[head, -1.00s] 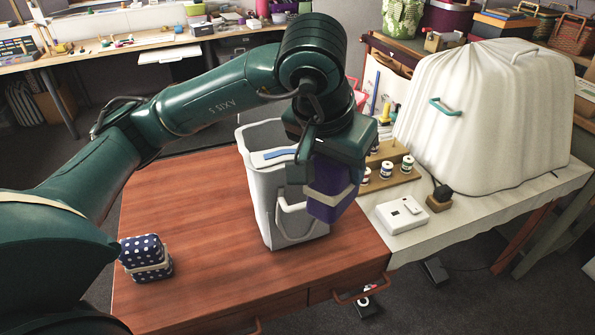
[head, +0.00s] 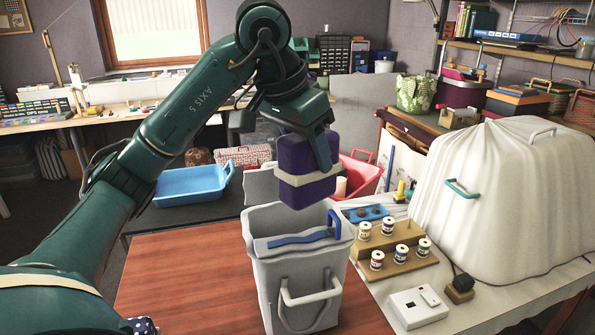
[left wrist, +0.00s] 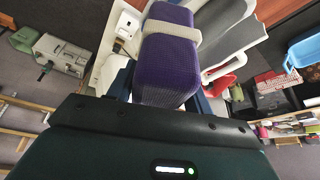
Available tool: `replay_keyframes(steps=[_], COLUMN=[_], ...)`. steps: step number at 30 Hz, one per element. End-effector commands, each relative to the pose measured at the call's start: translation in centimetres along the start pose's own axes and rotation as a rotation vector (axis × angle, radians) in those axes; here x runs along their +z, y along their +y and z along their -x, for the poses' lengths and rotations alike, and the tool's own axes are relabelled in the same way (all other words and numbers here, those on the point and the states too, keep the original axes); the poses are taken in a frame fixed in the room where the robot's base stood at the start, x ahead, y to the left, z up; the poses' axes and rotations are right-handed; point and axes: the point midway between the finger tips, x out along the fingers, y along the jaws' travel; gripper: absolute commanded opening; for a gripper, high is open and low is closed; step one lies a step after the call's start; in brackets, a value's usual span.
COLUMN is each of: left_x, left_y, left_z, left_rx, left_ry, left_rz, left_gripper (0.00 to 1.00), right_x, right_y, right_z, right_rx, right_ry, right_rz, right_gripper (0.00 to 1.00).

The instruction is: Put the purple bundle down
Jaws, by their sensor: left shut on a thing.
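The purple bundle (head: 305,192) is a box-like block with a cream band around it. My left gripper (head: 310,150) is shut on it and holds it up in the air, above the tall light-grey bin (head: 290,270) in the head view. The bin has a white handle on its front and a blue handle at its rim, and stands on the red-brown wooden table (head: 180,265). In the left wrist view the bundle (left wrist: 168,70) sits between my fingers, with part of the bin (left wrist: 225,35) beyond it. My right gripper is not in view.
A blue-and-white dotted bundle (head: 143,326) shows at the bottom edge. Right of the bin are a wooden spool rack (head: 395,262), a white switch box (head: 417,307) and a large white covered form (head: 510,200). Behind are a blue basket (head: 194,186) and a red basket (head: 362,175).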

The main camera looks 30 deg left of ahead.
Motion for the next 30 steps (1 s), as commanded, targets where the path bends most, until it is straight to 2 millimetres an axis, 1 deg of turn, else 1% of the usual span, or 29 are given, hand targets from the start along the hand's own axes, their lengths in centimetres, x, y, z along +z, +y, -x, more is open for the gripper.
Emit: replay_keyframes(steps=[1, 3, 7, 9, 10, 12, 17, 23, 25, 30], left_x=[-0.5, -1.0, -1.9, -1.3, -1.1, -0.8, -0.4, 0.7, 0.7, 0.7], left_y=[-1.2, -2.6, -4.9, -4.8, -4.8, -4.8, -4.7, -4.7, -5.0, -5.1], left_z=[0.1, -0.2, -0.6, -2.0, -2.5, -3.2, -4.2, -6.8, -7.0, -7.2], left_rx=[0.001, 0.000, 0.001, 0.001, 0.001, 0.001, -0.001, 0.001, 0.000, 0.000], left_ry=[-0.003, -0.002, -0.001, -0.005, -0.005, -0.002, 0.000, -0.002, -0.001, 0.003], left_rz=[0.007, 0.007, 0.005, -0.002, -0.002, -0.001, -0.001, -0.002, 0.000, -0.001], left_gripper=[0.26, 0.26, 0.26, 0.26, 0.26, 0.26, 0.26, 0.26, 0.26, 0.26], right_x=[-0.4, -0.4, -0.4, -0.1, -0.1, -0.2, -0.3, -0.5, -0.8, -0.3], right_y=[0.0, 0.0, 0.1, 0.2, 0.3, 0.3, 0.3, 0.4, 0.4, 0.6], right_z=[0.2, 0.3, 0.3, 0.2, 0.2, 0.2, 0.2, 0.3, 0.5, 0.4], right_rx=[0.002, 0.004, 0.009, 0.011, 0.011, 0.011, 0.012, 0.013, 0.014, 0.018], right_ry=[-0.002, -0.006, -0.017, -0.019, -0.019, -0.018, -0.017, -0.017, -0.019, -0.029], right_rz=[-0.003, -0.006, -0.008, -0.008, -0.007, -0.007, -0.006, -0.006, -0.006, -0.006], right_gripper=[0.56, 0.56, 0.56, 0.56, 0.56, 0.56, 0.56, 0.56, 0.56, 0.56])
